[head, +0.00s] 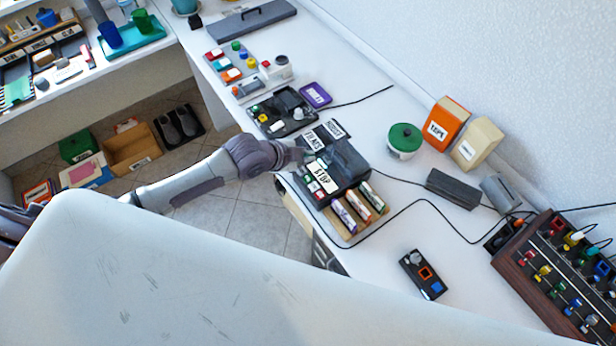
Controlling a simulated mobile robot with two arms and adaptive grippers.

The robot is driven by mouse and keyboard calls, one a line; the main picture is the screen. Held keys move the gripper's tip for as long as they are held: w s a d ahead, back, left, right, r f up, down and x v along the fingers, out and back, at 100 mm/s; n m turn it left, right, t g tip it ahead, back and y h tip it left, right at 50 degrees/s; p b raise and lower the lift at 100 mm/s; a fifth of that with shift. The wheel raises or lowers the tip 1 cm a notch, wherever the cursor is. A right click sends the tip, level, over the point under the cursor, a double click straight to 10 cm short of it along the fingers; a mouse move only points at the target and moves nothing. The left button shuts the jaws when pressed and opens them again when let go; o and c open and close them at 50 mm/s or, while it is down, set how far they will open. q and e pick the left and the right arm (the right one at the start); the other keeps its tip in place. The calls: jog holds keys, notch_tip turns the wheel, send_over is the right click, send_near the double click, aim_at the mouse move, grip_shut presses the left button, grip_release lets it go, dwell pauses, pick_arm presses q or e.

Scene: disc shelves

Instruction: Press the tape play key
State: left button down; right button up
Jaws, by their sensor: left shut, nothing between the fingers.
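A dark tape machine (346,158) sits on the white counter near its front edge, right of the middle of the head view. A white card on it reads "STOP" (323,179). Small coloured keys, some red and green, show along its front left side; I cannot tell which one is the play key. My left gripper (300,156) is shut and empty at the machine's left edge. It hides part of that edge, and I cannot tell whether it touches the machine.
Several cassettes (361,206) stand in a wooden rack just right of the machine. A dark device with knobs (281,112) lies behind it. Cables cross the counter. A small black box (422,273) and a colourful mixer panel (562,270) are at right.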

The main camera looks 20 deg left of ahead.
pick_arm(q)
jog(key=f, duration=0.1)
jog(key=b, duration=0.6)
send_over(306, 180)
notch_tip(306, 180, down, 5)
jog(key=shift+f, duration=0.2)
notch_tip(306, 180, down, 2)
jog(key=shift+f+b, duration=0.1)
jog(key=shift+b, duration=0.7)
jog(key=shift+f, duration=0.1)
jog(key=shift+f, duration=0.3)
